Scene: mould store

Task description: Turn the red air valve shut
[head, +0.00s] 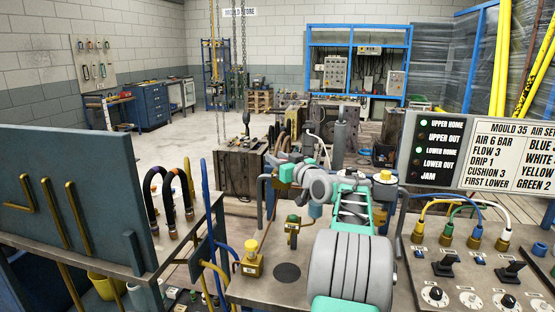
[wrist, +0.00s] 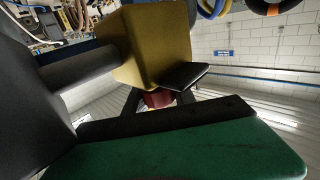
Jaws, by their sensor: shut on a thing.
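My gripper (head: 283,178) reaches out over the far edge of the grey bench and is shut at a brass-coloured valve fitting (head: 286,173). In the wrist view a small red part (wrist: 157,98), which I take as the red air valve, shows below a yellow-brass block (wrist: 155,45), between dark jaw parts. Most of the valve is hidden behind the jaws and my arm, so its handle angle cannot be read. A large green surface fills the bottom of the wrist view.
A green-knobbed valve (head: 292,222) and a yellow-knobbed valve (head: 250,260) stand on the bench close by. A blue-grey panel (head: 75,200) with brass pipes is at left. A control box (head: 475,265) with joysticks and a sign (head: 480,150) are at right.

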